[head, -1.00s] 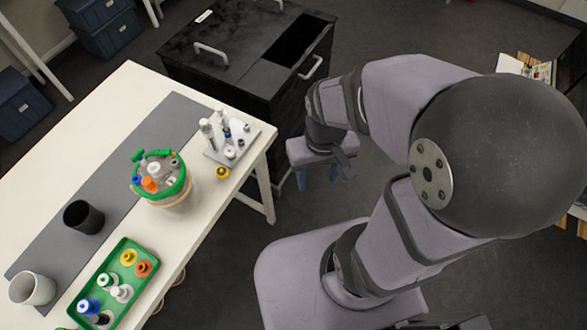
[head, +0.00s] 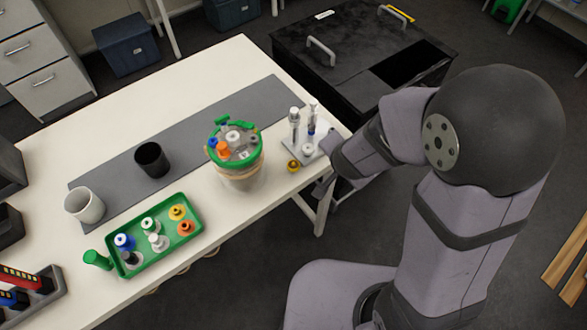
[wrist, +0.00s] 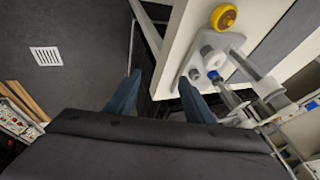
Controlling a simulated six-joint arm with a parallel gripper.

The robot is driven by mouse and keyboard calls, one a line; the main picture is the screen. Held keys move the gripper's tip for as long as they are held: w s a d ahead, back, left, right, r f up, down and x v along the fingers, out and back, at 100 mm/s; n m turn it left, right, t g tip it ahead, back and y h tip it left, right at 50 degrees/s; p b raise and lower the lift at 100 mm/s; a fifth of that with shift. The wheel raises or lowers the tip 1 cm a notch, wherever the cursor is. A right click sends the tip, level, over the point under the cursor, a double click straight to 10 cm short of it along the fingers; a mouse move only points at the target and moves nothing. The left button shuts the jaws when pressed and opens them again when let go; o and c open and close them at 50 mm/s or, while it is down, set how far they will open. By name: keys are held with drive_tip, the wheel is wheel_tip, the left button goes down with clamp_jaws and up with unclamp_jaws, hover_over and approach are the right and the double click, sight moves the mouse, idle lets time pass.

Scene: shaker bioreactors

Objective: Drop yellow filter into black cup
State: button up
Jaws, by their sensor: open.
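A yellow filter (head: 293,166) lies on the white table near its right edge, beside the small grey stand. It also shows at the top of the wrist view (wrist: 224,17). Another yellow piece (head: 177,212) sits in the green tray. The black cup (head: 152,160) stands upright on the grey mat, left of the bioreactor vessel. My gripper (wrist: 159,84) is open and empty, with its two blue fingers apart beside the table edge. The yellow filter is beyond and to the right of the fingertips in the wrist view.
The grey stand (head: 312,148) with upright vials is close to my gripper. The green-rimmed vessel (head: 240,175) stands between the yellow filter and the black cup. A white cup (head: 85,205) and the green tray (head: 142,262) are farther left. A black cabinet (head: 345,70) stands behind the table.

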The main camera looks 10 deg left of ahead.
drive_tip(key=s+d+f+m+h+b, duration=0.1)
drive_tip(key=d+f+m+h+b, duration=0.1)
drive_tip(key=d+f+m+h, duration=0.15)
drive_tip(key=n+t+b, duration=0.7)
drive_tip(key=n+t, duration=0.3)
drive_tip(key=t, duration=0.1)
approach(291, 170)
drive_tip(key=shift+w+d+r, duration=0.1)
drive_tip(key=shift+w, duration=0.45)
drive_tip(key=shift+w+d+r, duration=0.1)
drive_tip(key=shift+w+d, duration=0.05)
drive_tip(key=shift+w, duration=0.4)
drive_tip(key=shift+w+d+f+p, duration=0.1)
drive_tip(key=shift+w+d+p, duration=0.2)
drive_tip(key=shift+w, duration=0.9)
drive_tip(key=shift+w+d+f+p, duration=0.15)
drive_tip(key=shift+w+p, duration=0.3)
drive_tip(key=shift+w, duration=0.8)
drive_tip(key=shift+w+d+p, duration=0.3)
drive_tip(key=shift+w+p, duration=0.05)
drive_tip(key=shift+w, duration=0.85)
drive_tip(key=c, duration=1.2)
